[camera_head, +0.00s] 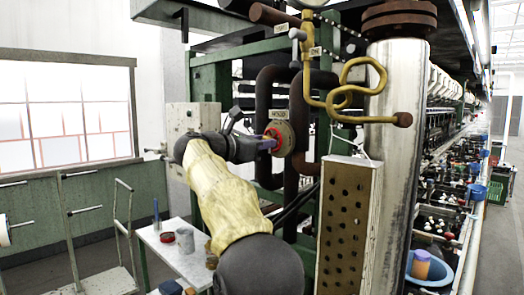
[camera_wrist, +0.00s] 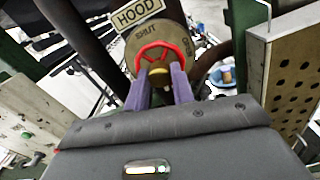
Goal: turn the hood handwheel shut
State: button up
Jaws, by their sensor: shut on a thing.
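The hood handwheel is a small red wheel (camera_wrist: 164,52) in front of a round tan plate (camera_wrist: 143,38) that carries the word SHUT. A sign reading HOOD (camera_wrist: 137,14) is just above it. In the head view the red wheel (camera_head: 274,134) sits on dark pipework, with the plate (camera_head: 284,140) behind it. My gripper (camera_wrist: 161,76) has its two purple fingers closed on the near side of the red rim. The fingers also show in the head view (camera_head: 268,143), reaching the wheel from the left. The fingertips hide part of the wheel's lower rim.
A perforated box (camera_head: 346,215) stands at the lower right of the wheel, beside a thick pale column (camera_head: 395,150). Yellow bent piping (camera_head: 345,90) hangs above right. A white table (camera_head: 175,250) with cups is at the lower left. Dark pipes surround the wheel closely.

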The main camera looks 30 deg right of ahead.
jog(key=m+b, duration=0.6)
jog(key=m, duration=0.8)
jog(key=shift+f+m, duration=0.1)
jog(key=shift+m, duration=0.3)
jog(key=o, duration=0.8)
jog(key=shift+o, duration=0.2)
jog(key=v, duration=0.3)
jog(key=shift+b, duration=0.4)
jog(key=shift+n, duration=0.3)
